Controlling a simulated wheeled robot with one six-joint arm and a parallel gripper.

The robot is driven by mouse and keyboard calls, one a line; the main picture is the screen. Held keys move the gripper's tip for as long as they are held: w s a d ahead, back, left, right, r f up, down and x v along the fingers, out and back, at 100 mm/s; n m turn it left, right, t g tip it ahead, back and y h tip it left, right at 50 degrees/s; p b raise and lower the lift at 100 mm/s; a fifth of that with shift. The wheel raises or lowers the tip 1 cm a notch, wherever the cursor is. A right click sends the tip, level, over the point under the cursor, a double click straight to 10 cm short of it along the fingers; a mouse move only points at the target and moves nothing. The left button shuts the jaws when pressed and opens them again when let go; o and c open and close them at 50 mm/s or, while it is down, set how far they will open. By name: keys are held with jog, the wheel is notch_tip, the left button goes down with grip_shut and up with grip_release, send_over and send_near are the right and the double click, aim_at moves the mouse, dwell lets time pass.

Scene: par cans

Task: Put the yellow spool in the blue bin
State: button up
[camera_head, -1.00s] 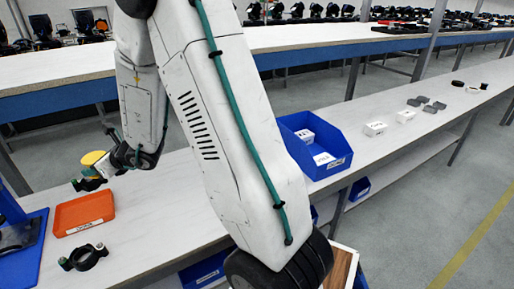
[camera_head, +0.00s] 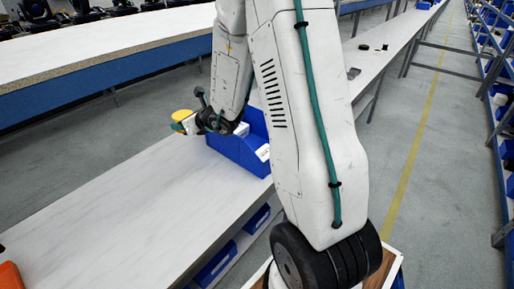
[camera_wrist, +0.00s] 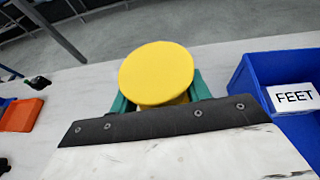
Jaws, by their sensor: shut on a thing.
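The yellow spool (camera_head: 182,115) is held in my gripper (camera_head: 186,124), above the bench to the left of the blue bin (camera_head: 231,146). In the wrist view the spool (camera_wrist: 156,72) shows its round yellow top, with the green fingers of my gripper (camera_wrist: 157,95) on both sides of it. The blue bin (camera_wrist: 257,75) is at the right edge of the wrist view, apart from the spool, with a white box marked FEET (camera_wrist: 293,97) in it. My arm hides part of the bin in the head view.
An orange tray (camera_head: 10,276) lies at the bench's left end; it also shows in the wrist view (camera_wrist: 20,115). The white bench top (camera_head: 120,215) between tray and bin is clear. Blue bins (camera_head: 215,264) sit on the shelf below.

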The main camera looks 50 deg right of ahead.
jog(key=s+d+f+m+h, duration=0.25)
jog(key=s+d, duration=0.45)
jog(key=d, duration=0.4)
jog(key=s+d+f+m+h, duration=0.1)
jog(key=s+d+f, duration=0.3)
jog(key=s+d, duration=0.5)
jog(key=s+d+f, duration=0.4)
jog(key=s+d, duration=0.2)
jog(key=s, duration=0.4)
jog(key=s+a, duration=0.1)
jog(key=s, duration=0.3)
jog(key=n+y, duration=0.2)
send_over(270, 149)
jog(key=shift+s+a+f, duration=0.25)
jog(key=shift+s+f, duration=0.15)
jog(key=shift+f, duration=0.2)
jog(key=f, duration=0.3)
jog(key=shift+w+d+f, duration=0.1)
jog(key=shift+w+d, duration=0.05)
jog(key=shift+w, duration=0.2)
jog(key=shift+f, duration=0.2)
jog(key=shift+f, duration=0.2)
